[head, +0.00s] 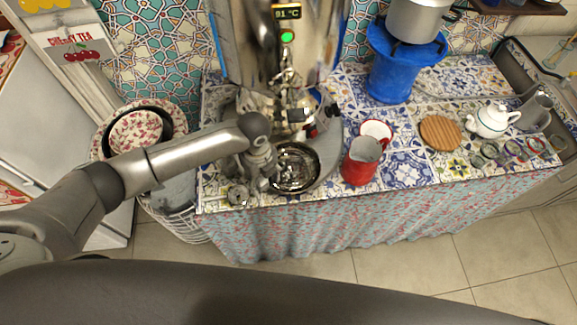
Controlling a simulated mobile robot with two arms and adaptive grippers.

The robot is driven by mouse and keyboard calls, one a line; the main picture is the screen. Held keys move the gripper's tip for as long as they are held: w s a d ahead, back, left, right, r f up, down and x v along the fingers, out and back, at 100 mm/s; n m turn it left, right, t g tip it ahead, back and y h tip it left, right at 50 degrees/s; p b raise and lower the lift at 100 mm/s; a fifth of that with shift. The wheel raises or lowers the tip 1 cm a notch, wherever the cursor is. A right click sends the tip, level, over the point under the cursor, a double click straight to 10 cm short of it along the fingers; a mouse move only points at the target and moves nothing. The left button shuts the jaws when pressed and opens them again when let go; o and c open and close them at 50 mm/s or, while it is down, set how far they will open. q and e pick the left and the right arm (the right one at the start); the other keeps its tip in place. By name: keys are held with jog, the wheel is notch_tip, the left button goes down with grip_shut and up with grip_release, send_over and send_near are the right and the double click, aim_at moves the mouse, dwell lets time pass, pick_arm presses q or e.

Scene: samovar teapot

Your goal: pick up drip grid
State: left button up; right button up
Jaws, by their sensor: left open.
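A round, dark-rimmed drip tray (297,184) sits on the tiled counter below the samovar's tap. A shiny metal grid (293,163) shows inside its rim. My left arm comes in from the left, and my left gripper (266,177) is open at the left edge of the tray, pointing down. It covers part of the tray's left side. I cannot tell whether the fingers touch the grid. The samovar (300,45) stands behind, with a lit display and a green light. My right gripper is not in view.
A small metal item (238,195) lies left, near the front edge. A wooden trivet (440,133), white teapot (492,121) and blue stand (391,79) are farther right.

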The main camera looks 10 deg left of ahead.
pick_arm(q)
jog(key=shift+f, duration=0.2)
jog(key=c, duration=1.2)
jog(key=shift+r, duration=0.1)
grip_shut()
jog(key=shift+w+r, duration=0.1)
